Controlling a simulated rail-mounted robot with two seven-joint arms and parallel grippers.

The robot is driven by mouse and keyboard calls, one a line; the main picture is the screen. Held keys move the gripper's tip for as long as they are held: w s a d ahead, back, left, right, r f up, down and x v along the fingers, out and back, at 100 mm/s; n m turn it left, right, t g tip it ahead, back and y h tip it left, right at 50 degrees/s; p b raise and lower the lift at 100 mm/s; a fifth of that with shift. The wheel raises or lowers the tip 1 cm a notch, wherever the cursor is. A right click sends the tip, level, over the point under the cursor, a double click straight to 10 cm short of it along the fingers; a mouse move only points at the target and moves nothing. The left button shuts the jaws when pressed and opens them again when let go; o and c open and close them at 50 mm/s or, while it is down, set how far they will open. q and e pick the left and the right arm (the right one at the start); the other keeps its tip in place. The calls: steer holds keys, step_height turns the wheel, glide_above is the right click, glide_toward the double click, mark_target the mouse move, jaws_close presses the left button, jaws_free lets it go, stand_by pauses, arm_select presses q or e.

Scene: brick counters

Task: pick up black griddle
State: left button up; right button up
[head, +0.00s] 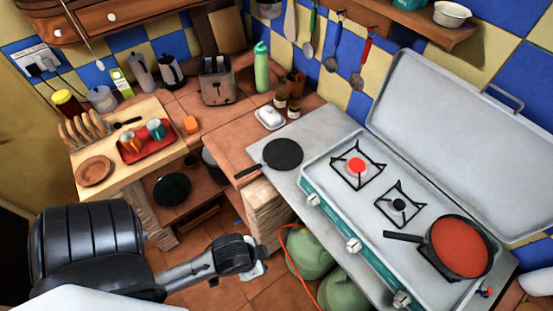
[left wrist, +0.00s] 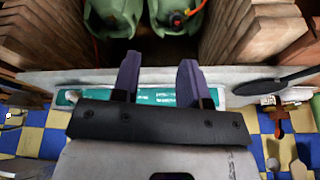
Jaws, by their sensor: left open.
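The black griddle (head: 283,153) is a flat round black pan. It lies on the grey counter left of the stove, with its handle pointing left toward the front edge. In the left wrist view a dark flat shape at the right, likely the griddle (left wrist: 275,82), shows nearly edge-on. My left gripper (head: 256,270) is in front of and below the counter, apart from the griddle. In the left wrist view its two purple-grey fingers (left wrist: 159,80) are spread with nothing between them. My right gripper is in neither view.
A camping stove (head: 357,200) with raised lid stands right of the griddle, bearing a pan of red sauce (head: 460,246). A white butter dish (head: 270,118) and small jars sit behind the griddle. Green gas bottles (head: 312,254) stand under the counter. Another dark round item (head: 172,189) lies lower left.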

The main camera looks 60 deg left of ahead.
arm_select(q)
steer(key=shift+o, duration=1.2)
